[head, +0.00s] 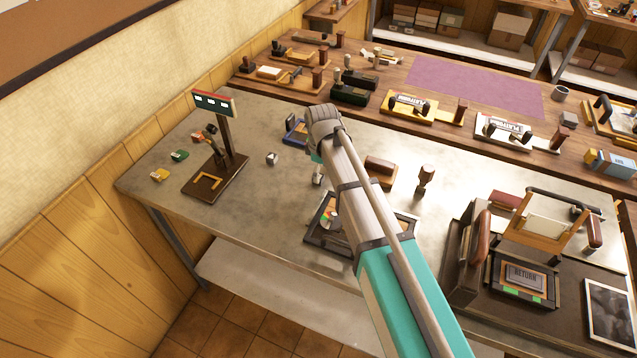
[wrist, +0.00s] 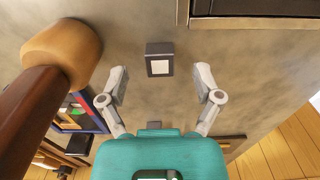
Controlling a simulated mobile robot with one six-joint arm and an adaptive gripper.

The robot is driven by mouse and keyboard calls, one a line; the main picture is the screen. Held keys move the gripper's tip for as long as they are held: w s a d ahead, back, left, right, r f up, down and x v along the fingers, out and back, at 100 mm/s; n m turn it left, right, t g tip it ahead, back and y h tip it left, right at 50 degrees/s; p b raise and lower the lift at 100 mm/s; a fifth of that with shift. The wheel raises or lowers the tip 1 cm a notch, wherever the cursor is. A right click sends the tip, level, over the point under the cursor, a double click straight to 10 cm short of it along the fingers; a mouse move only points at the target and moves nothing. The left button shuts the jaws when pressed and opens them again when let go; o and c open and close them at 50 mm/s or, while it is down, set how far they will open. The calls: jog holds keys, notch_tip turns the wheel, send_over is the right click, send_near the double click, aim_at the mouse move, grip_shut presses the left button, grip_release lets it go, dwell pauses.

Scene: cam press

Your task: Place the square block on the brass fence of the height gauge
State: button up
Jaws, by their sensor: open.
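The square block (head: 271,158) is a small grey cube with a pale face, standing on the metal bench to the right of the height gauge (head: 225,130). The gauge has a dark brown base, an upright column and a display on top. Its brass fence (head: 208,181) is an L-shaped strip on the base, with nothing on it. In the wrist view a dark block with a white top (wrist: 159,66) lies just beyond my open, empty gripper (wrist: 160,80), roughly centred between the fingertips. In the head view my arm hides most of my gripper.
A blue-framed item (head: 295,130) stands behind the block. A dark framed tray (head: 325,240) is at the bench's front. Green (head: 179,155) and yellow (head: 160,174) pieces lie left of the gauge. In the wrist view a large wooden knob (wrist: 65,50) is close at left.

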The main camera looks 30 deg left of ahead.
jog(key=shift+f+b, duration=1)
jog(key=shift+f, duration=0.3)
grip_shut()
